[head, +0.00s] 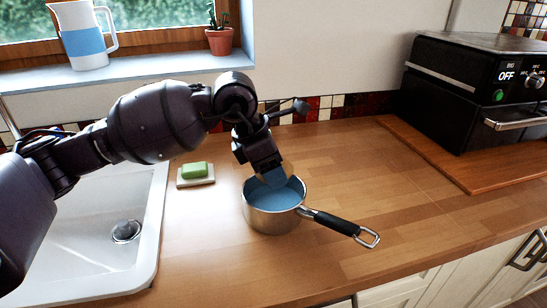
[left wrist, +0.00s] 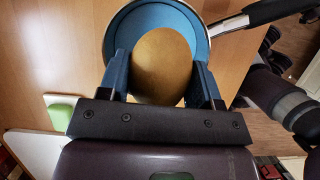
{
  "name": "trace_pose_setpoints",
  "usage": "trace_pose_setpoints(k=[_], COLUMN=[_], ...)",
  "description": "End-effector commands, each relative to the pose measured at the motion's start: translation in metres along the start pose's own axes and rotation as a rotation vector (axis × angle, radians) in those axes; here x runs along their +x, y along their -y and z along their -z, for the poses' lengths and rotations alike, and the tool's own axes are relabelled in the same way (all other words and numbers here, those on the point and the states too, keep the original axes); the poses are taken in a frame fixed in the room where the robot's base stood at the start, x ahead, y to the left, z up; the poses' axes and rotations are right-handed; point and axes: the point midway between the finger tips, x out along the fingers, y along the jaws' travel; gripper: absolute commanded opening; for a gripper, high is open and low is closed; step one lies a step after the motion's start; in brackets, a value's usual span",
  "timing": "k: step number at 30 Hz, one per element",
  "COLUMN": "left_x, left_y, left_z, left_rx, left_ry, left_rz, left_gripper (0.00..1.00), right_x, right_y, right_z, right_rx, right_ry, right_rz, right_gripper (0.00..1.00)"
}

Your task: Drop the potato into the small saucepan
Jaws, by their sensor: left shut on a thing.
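The small saucepan (head: 268,220) stands on the wooden counter, with a blue inside and a black handle pointing to the lower right. My left gripper (head: 274,178) points down over the pan's opening. In the left wrist view its two blue fingers (left wrist: 163,85) are shut on the brown, oval potato (left wrist: 162,62), one on each side. Behind the potato, the pan's blue inside and rim (left wrist: 122,32) show. In the head view the gripper mostly hides the potato.
A green sponge on a white dish (head: 196,182) lies left of the pan, beside the white sink (head: 90,250). A black oven (head: 470,90) stands on a board at the right. A jug (head: 84,40) and potted plant (head: 220,40) stand on the sill. Counter right of the pan is clear.

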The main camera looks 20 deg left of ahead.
Motion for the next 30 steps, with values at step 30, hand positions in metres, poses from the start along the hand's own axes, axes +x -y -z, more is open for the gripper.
trace_pose_setpoints(k=[30], left_x=[0.057], left_y=[0.0], left_z=[0.024], left_rx=[0.0], left_ry=[0.0], left_rz=[0.0], left_gripper=[0.33], right_x=[0.01], right_y=[0.0], right_z=[-0.008], right_rx=[-0.016], right_ry=[0.006], right_rz=[0.008], right_gripper=[0.54])
